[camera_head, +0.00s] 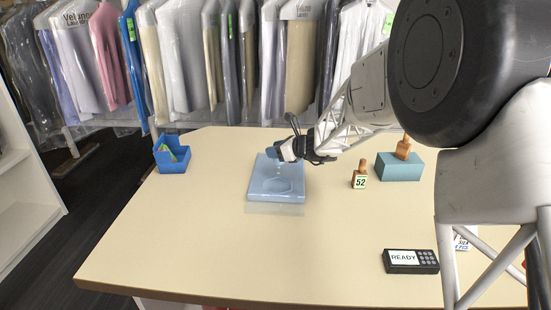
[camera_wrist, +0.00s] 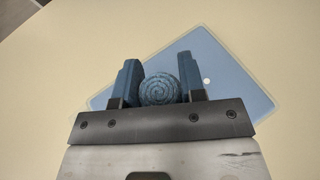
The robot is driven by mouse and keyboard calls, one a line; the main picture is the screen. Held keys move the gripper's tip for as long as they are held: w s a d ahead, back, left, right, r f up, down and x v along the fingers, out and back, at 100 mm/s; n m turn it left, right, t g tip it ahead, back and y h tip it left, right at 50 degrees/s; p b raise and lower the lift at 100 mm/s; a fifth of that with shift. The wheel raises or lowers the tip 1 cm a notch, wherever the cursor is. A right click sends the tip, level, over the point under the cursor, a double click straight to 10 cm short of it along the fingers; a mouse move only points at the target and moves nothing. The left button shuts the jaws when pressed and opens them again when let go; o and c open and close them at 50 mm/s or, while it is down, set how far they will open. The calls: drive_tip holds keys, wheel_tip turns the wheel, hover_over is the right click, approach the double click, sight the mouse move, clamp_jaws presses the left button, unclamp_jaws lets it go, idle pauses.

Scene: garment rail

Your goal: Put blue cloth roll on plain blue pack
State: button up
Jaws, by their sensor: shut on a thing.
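My gripper (camera_head: 283,151) is shut on the blue cloth roll. In the wrist view the roll (camera_wrist: 160,88) shows its spiral end between the two fingers of my gripper (camera_wrist: 160,82). The plain blue pack (camera_head: 262,192) is a light blue flat square in a clear wrap, lying on the table. My gripper is above the far part of the pack in the head view. In the wrist view the pack (camera_wrist: 235,85) lies below and behind the roll, reaching out to the right. Whether the roll touches the pack cannot be told.
A blue open box (camera_head: 172,165) with colourful pieces stands at the table's left edge. A block tagged 52 (camera_head: 360,178), a teal box (camera_head: 400,167) with a wooden handle and a READY keypad (camera_head: 410,261) are to the right. The table's (camera_head: 180,240) front left is clear. Wrapped garments (camera_head: 180,60) hang behind.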

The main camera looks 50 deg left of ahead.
drive_tip(key=shift+w+a, duration=0.1)
drive_tip(key=shift+a, duration=0.1)
drive_tip(key=shift+f, duration=0.1)
drive_tip(key=shift+f, duration=1.65)
drive_tip(key=shift+f, duration=0.15)
drive_tip(key=o, duration=0.9)
drive_tip(key=shift+d+r, duration=0.15)
drive_tip(key=shift+r, duration=0.05)
drive_tip(key=v, duration=1.1)
drive_tip(key=shift+d+r, duration=0.15)
drive_tip(key=shift+d, duration=0.15)
